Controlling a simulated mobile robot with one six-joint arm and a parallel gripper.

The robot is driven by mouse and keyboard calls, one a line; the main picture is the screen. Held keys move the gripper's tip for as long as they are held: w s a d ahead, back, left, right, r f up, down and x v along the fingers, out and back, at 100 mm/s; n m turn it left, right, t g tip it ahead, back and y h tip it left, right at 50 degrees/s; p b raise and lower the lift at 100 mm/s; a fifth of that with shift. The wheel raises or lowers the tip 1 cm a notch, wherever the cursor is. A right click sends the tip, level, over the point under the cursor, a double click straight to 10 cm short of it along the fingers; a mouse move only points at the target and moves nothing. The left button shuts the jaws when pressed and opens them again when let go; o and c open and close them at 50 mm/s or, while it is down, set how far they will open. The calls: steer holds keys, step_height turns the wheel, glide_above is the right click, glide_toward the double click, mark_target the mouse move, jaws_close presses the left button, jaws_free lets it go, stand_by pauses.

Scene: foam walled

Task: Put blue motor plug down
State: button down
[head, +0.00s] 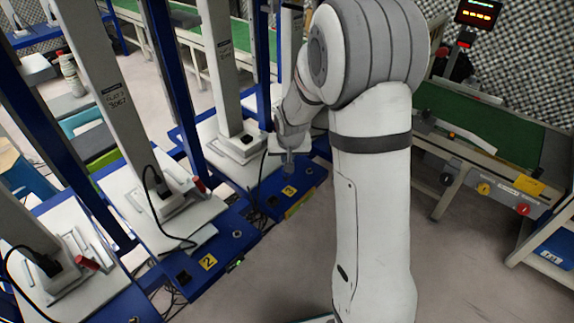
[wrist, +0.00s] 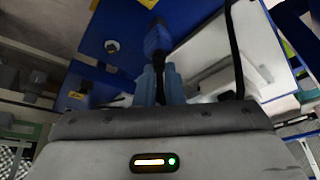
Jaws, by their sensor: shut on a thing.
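The blue motor plug (wrist: 157,42) is between the fingertips of my gripper (wrist: 160,82) in the wrist view, pointing away from the camera. My gripper is shut on it. In the head view my gripper (head: 289,160) hangs above the blue front panel of station 3 (head: 295,188). The plug itself cannot be made out there. In the wrist view a dark round fitting (wrist: 112,46) sits on the blue panel, left of the plug. I cannot tell whether the plug touches the panel.
Station 2's blue panel (head: 226,243) stands to the left, with a white top and a black cable. Grey columns and blue posts rise close around my arm. A green conveyor (head: 485,125) is at the right. The grey floor between is clear.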

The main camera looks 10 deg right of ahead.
steer(key=shift+f, duration=0.9)
steer(key=shift+f, duration=0.1)
steer(key=c, duration=1.5)
jaws_free()
steer(key=shift+r, duration=0.35)
steer(key=p+v, duration=0.4)
steer(key=v, duration=0.7)
steer(key=s+r+g, duration=0.1)
steer(key=s, duration=0.7)
steer(key=s+r+n+g, duration=0.1)
steer(key=s+r, duration=0.1)
steer(key=s, duration=0.6)
steer(key=s+r+g, duration=0.1)
steer(key=s+r, duration=0.1)
steer(key=s, duration=0.6)
steer(key=shift+d+r+n, duration=0.15)
steer(key=shift+n, duration=0.25)
